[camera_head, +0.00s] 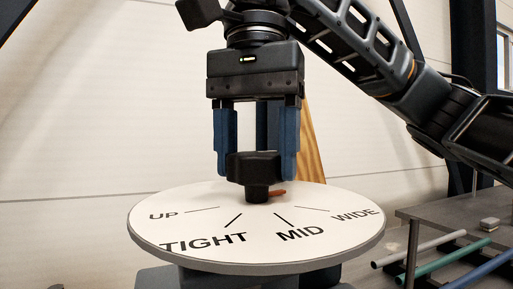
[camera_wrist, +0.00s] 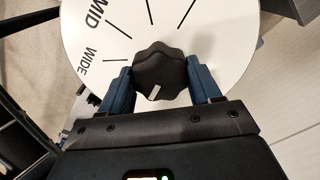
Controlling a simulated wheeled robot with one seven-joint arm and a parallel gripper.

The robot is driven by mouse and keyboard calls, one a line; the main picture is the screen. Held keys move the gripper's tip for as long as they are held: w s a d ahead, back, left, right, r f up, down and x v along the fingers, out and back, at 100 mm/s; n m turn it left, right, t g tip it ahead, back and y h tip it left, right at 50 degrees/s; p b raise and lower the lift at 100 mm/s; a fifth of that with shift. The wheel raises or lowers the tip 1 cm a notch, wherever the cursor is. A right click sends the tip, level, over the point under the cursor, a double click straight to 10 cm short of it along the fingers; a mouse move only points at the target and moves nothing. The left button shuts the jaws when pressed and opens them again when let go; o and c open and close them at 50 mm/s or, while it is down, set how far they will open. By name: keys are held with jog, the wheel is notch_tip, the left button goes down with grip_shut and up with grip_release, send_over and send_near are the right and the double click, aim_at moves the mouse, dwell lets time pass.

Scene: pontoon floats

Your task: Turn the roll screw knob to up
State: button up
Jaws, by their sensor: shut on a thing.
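The black roll screw knob (camera_head: 255,168) stands at the middle of a round white dial (camera_head: 150,232). The dial is marked UP at the left, then TIGHT, MID and WIDE at the right. In the wrist view the lobed knob (camera_wrist: 160,72) sits between the fingers and bears a short white mark. UP is outside the wrist view.
A grey bench (camera_head: 440,225) with several coloured pipes stands at the lower right. A wooden board (camera_head: 312,145) leans behind the dial. The pale wall is behind, and the space left of my gripper is clear.

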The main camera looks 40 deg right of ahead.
jog(key=n, duration=0.6)
jog(key=shift+r+p, duration=0.1)
jog(key=shift+p, duration=0.2)
jog(key=n, duration=0.5)
jog(key=shift+n+p, duration=0.3)
jog(key=shift+n, duration=0.1)
jog(key=n, duration=0.6)
jog(key=shift+p, duration=0.3)
jog(key=n, duration=0.6)
jog(key=o, duration=1.1)
jog(key=shift+c, duration=0.2)
jog(key=shift+r+p, duration=0.35)
jog(key=shift+r, duration=3.5)
